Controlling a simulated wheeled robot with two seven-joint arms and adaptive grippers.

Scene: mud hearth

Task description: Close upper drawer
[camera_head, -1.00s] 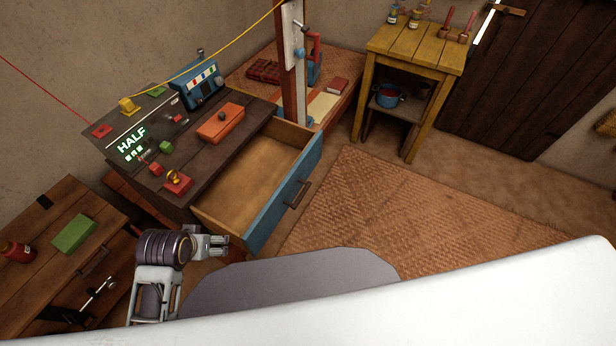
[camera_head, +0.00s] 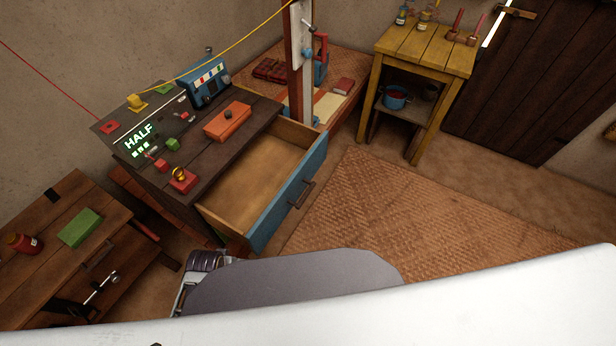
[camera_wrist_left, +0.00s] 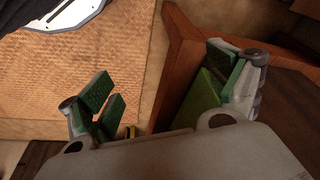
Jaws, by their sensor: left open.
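The upper drawer (camera_head: 262,180) is pulled well out of the dark wooden desk (camera_head: 200,158) in the head view. Its inside is empty. Its blue front (camera_head: 292,188) carries a dark handle (camera_head: 301,194) and faces lower right. In the head view only a piece of my left arm shows below the drawer's near corner; the gripper there is hidden behind my own body. In the left wrist view my left gripper (camera_wrist_left: 160,92) is open and empty, with green pads. A reddish-brown wooden edge (camera_wrist_left: 178,75) lies behind and between its fingers; I cannot tell whether they touch it. My right gripper is out of view.
A low wooden table (camera_head: 50,245) with a green block (camera_head: 80,227) and a red jar (camera_head: 22,243) stands at left. A red post (camera_head: 299,85) rises behind the drawer. A yellow table (camera_head: 425,45) stands at the back. The woven mat (camera_head: 400,215) right of the drawer is clear.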

